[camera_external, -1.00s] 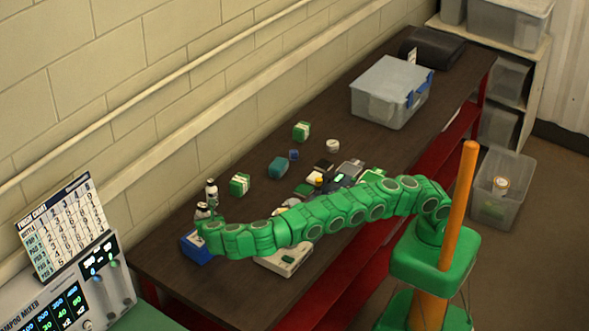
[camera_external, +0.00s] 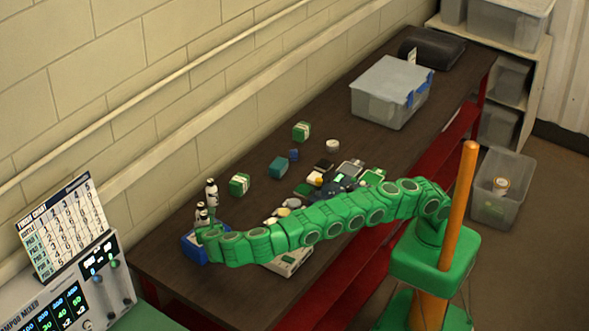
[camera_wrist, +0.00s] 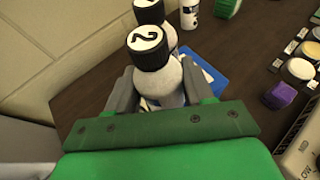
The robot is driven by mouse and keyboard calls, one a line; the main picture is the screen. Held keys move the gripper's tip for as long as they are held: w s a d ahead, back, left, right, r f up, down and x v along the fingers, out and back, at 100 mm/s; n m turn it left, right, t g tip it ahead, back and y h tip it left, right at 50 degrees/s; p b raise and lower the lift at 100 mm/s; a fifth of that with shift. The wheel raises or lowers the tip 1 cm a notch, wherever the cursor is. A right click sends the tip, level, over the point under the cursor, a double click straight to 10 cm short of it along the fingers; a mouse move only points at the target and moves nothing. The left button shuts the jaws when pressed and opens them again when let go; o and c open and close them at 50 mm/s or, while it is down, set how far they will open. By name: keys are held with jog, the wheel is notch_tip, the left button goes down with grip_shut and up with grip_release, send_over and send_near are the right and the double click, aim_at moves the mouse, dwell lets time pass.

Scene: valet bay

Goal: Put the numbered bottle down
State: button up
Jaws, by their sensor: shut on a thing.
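A white bottle with a black cap marked 2 (camera_wrist: 148,46) stands between the fingers of my gripper (camera_wrist: 157,84) in the wrist view. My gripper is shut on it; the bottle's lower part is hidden. In the external view my gripper (camera_external: 207,232) is at the far left end of the bench, over a blue tray (camera_external: 190,246). The tray shows beside the held bottle in the wrist view (camera_wrist: 212,70). A second black-capped bottle (camera_wrist: 150,12) is close behind the held one. I cannot tell whether the held bottle touches the tray.
Another white bottle (camera_wrist: 190,12) stands farther off on the dark bench (camera_external: 160,262). A white device (camera_external: 290,262) lies beside my arm. Green-and-white boxes (camera_external: 239,184) and several small items lie along the bench. A mixer panel (camera_external: 75,290) stands at the lower left.

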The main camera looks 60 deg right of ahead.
dwell(0.3)
jog(key=o, duration=1.1)
jog(key=shift+o, duration=0.2)
jog(key=shift+f, duration=0.1)
jog(key=v, duration=0.7)
jog(key=shift+s+a, duration=0.2)
